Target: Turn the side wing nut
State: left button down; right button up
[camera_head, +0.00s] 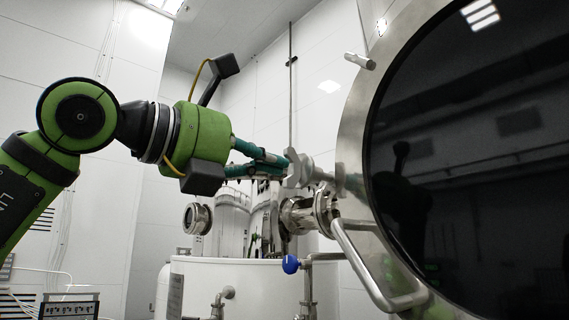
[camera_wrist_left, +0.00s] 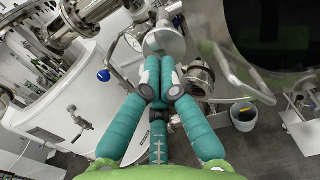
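The side wing nut (camera_head: 298,167) is a silver metal piece on a stem at the left edge of the big round tank door, in the head view. It also shows as a pale rounded metal piece (camera_wrist_left: 165,42) just beyond the fingertips in the left wrist view. My left gripper (camera_head: 284,163) reaches it from the left with its teal fingers. In the left wrist view the fingertips (camera_wrist_left: 160,82) are drawn close together at the nut's near edge. They appear shut on it; the exact contact is hidden between the tips. My right gripper is not in view.
The dark glossy door (camera_head: 470,160) fills the right side. A bent metal handle (camera_head: 365,268) and a pipe fitting (camera_head: 306,216) lie just below the nut. A blue ball knob (camera_head: 291,264) and a white tank (camera_head: 235,285) stand lower. A grey bucket (camera_wrist_left: 243,116) is on the floor.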

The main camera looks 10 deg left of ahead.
pick_arm(q)
jog(key=shift+w+d+f+n+b, duration=0.15)
jog(key=shift+n+b, duration=0.15)
jog(key=shift+n, duration=0.2)
jog(key=shift+d+n+b, duration=0.1)
jog(key=shift+n+b, duration=0.15)
jog(key=shift+n, duration=0.25)
